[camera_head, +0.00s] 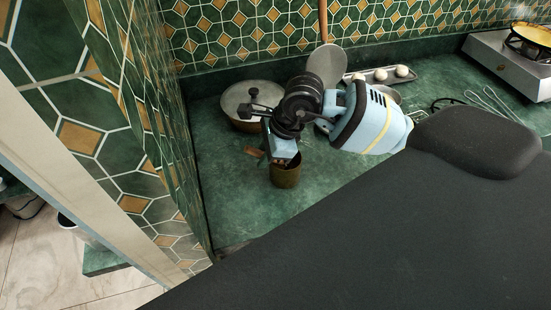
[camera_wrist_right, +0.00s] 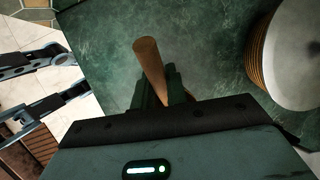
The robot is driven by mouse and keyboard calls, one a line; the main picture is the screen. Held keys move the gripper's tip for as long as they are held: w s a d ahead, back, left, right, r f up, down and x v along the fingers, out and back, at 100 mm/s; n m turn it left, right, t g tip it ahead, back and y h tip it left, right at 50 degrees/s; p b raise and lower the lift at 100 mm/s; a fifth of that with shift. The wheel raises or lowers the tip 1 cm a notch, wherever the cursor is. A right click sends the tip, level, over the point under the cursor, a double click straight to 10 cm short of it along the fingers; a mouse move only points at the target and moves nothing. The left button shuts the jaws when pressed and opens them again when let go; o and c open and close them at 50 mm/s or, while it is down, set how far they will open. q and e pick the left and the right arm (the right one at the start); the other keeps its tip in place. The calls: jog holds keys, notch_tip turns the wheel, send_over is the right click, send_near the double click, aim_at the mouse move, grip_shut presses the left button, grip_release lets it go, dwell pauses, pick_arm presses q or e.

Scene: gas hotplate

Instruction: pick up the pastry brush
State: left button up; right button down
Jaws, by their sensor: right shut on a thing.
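My right gripper (camera_head: 268,155) is low over the green counter at the left, beside a brownish cup. In the right wrist view its dark fingers (camera_wrist_right: 167,85) are shut on a brown wooden handle, which I take to be the pastry brush (camera_wrist_right: 149,62). The handle sticks out beyond the fingers. A small brown end of it (camera_head: 252,151) shows to the left of the gripper in the head view. The bristles are hidden. I cannot tell whether the brush is clear of the counter.
A tray with white eggs (camera_head: 402,71) and a gas hotplate (camera_head: 510,70) are further right. The front counter left of centre is bare.

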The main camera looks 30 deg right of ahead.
notch_tip(320, 180, up, 10)
jog(key=shift+r, duration=0.1)
dwell(0.5)
dwell(0.4)
